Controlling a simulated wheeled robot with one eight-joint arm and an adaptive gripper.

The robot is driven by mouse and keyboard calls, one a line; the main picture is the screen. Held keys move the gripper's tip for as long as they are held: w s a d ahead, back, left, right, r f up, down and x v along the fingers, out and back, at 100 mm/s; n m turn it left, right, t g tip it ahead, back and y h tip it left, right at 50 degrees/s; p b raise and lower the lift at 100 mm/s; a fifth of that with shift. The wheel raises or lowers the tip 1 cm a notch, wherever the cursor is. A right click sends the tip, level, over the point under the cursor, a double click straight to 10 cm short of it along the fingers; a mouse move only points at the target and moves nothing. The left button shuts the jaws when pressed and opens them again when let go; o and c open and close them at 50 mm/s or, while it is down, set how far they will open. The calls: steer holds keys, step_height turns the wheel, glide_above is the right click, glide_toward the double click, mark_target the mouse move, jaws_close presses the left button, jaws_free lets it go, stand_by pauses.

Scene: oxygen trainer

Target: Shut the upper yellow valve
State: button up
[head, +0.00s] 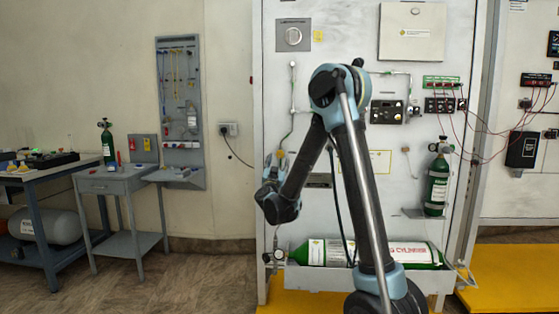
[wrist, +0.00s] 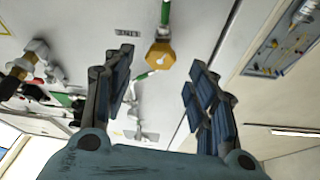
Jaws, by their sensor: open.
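The yellow valve (wrist: 160,55) is a hexagonal knob on a thin pipe against the pale panel, in the upper middle of the wrist view. A green-and-white band shows just below it. My gripper (wrist: 160,72) is open, with one dark finger on each side of the picture and the knob between and beyond the fingertips. I cannot tell whether either finger touches it. In the head view a small yellow spot, likely this valve (head: 281,153), shows just above my gripper (head: 275,162), which is partly hidden by my arm.
A green cylinder (head: 325,252) lies on a shelf low on the panel, with a gauge (head: 279,254) at its left end. Another green cylinder (head: 437,180) stands at the right. A tool board (head: 181,100) hangs on the left wall above a grey workbench (head: 115,183).

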steer(key=shift+v, duration=2.6)
steer(key=g+y, duration=0.1)
steer(key=g, duration=0.3)
glide_toward(280, 155)
steer(key=shift+n, duration=0.4)
steer(key=w, duration=0.9)
steer(key=shift+w+d+r, duration=0.25)
steer(key=shift+c, duration=0.4)
steer(key=c, duration=1)
